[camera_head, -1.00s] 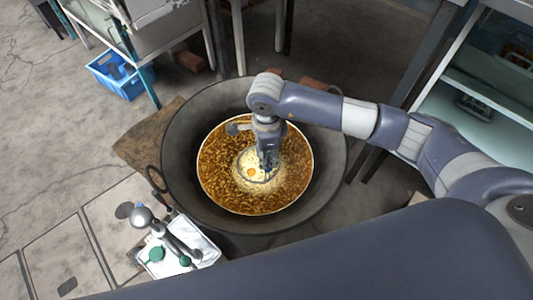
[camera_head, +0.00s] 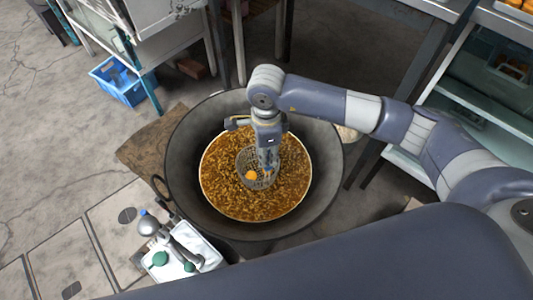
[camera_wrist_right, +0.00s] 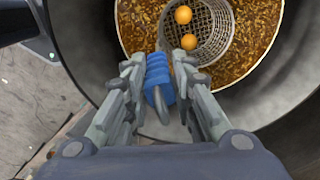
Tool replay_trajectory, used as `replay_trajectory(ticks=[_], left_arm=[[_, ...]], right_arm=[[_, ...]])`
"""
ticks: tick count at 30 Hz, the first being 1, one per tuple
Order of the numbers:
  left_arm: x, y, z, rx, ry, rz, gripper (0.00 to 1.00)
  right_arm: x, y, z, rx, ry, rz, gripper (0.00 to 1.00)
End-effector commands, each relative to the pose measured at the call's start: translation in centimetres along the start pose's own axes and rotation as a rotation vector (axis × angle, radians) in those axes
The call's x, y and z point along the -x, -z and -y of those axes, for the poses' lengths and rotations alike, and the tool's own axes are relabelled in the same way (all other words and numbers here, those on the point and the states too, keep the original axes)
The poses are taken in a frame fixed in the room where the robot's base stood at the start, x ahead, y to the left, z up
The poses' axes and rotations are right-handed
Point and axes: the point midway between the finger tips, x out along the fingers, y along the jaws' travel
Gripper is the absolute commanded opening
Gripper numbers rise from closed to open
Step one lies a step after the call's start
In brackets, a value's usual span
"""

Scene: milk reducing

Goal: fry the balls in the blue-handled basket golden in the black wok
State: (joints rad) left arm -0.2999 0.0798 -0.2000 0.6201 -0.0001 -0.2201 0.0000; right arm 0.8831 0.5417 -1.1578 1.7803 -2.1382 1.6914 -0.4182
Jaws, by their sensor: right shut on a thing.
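The black wok (camera_head: 323,165) holds a wide pool of brown-gold oil (camera_head: 220,180). My right gripper (camera_head: 267,163) points down over it, shut on the blue handle (camera_wrist_right: 158,76) of the wire basket, as the right wrist view shows. The mesh basket (camera_head: 245,160) hangs over the middle of the oil; it also shows in the right wrist view (camera_wrist_right: 214,38). I cannot tell if its bottom touches the oil. Two orange-gold balls (camera_wrist_right: 189,42) lie in it; in the head view one ball (camera_head: 251,175) shows clearly. My left gripper is out of view.
A white tray (camera_head: 212,262) with utensils stands at the wok's lower left. A blue crate (camera_head: 122,82) is on the floor at upper left. Metal shelving (camera_head: 490,118) stands at right, with orange items (camera_head: 515,4) on top. A brown board (camera_head: 150,155) lies left of the wok.

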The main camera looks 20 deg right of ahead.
Motion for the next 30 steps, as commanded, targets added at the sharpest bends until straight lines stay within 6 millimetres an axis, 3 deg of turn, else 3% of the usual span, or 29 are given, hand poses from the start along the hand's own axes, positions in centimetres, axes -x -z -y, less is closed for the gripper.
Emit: replay_trajectory(ticks=[30], left_arm=[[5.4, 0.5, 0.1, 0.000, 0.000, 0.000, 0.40]], right_arm=[[10.4, 0.0, 0.1, -0.001, 0.004, 0.001, 0.00]])
